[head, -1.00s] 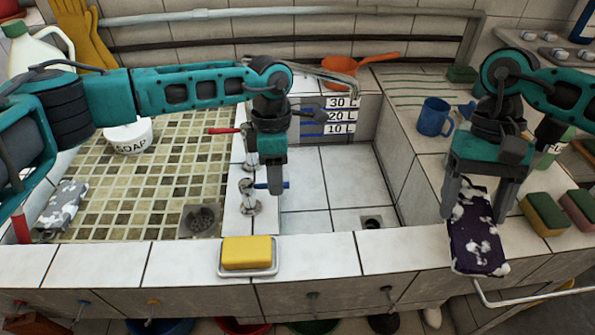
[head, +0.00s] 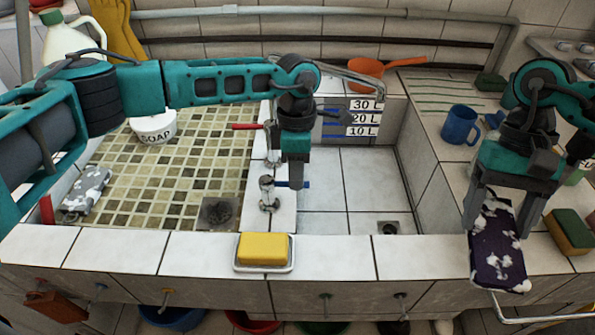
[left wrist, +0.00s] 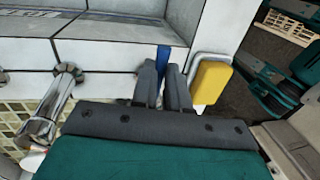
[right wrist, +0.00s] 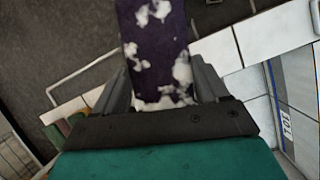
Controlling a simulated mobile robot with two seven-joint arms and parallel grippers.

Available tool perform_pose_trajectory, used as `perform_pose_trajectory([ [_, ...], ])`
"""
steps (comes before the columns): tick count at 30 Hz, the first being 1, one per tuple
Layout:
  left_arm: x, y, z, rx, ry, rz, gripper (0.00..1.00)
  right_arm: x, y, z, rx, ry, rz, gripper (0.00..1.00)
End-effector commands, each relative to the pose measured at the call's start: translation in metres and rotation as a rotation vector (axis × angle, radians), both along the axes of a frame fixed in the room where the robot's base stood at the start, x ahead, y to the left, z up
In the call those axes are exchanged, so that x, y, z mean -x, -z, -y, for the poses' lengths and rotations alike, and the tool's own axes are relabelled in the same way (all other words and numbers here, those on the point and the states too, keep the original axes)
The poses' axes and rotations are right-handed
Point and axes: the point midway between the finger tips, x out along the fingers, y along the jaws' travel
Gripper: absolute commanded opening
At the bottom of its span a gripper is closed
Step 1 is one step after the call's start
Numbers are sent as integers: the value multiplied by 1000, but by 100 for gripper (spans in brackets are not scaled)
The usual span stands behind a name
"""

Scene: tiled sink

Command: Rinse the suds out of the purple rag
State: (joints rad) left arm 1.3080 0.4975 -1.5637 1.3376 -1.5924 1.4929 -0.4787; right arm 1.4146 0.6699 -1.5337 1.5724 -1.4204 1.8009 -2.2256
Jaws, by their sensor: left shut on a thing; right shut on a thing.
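The purple rag (head: 498,250), dark with white suds patches, hangs over the front ledge at the right; it also shows in the right wrist view (right wrist: 155,50). My right gripper (head: 510,218) is shut on the rag, a finger at each side. My left gripper (head: 295,185) is over the divider between the basins, shut on the blue tap handle (head: 283,184); the handle shows at the fingertips in the left wrist view (left wrist: 163,58). The tap's metal body (head: 268,195) stands beside it. The right basin (head: 345,180) has level marks on its back wall; no water is visible in it.
A yellow soap bar (head: 264,249) lies in a dish on the front ledge. A blue mug (head: 459,125) and sponges (head: 571,232) stand at the right. A red tap handle (head: 246,127), a soap tub (head: 153,127) and a grey cloth (head: 87,190) are at the left. The right basin is clear.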

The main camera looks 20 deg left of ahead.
Motion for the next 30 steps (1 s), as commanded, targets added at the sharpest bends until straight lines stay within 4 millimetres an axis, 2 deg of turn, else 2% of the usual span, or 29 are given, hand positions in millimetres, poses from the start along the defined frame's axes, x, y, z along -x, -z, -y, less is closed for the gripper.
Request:
perform_pose_trajectory([
  [3,0,5,1,0,82,4,0,0,16,0,0,0,0,43],
  [7,7,3,2,1,216,4,0,0,26,0,0,0,0,43],
  [11,10,0,2,1,276,2,0,0,28,0,0,0,0,43],
  [18,11,-1,2,1,278,2,0,0,26,0,0,0,0,43],
  [19,11,-1,2,1,277,2,15,0,26,0,0,0,0,43],
  [27,11,-1,2,0,276,2,40,0,26,0,0,0,0,43],
  [30,11,0,2,0,276,2,40,0,26,0,0,0,0,43],
])
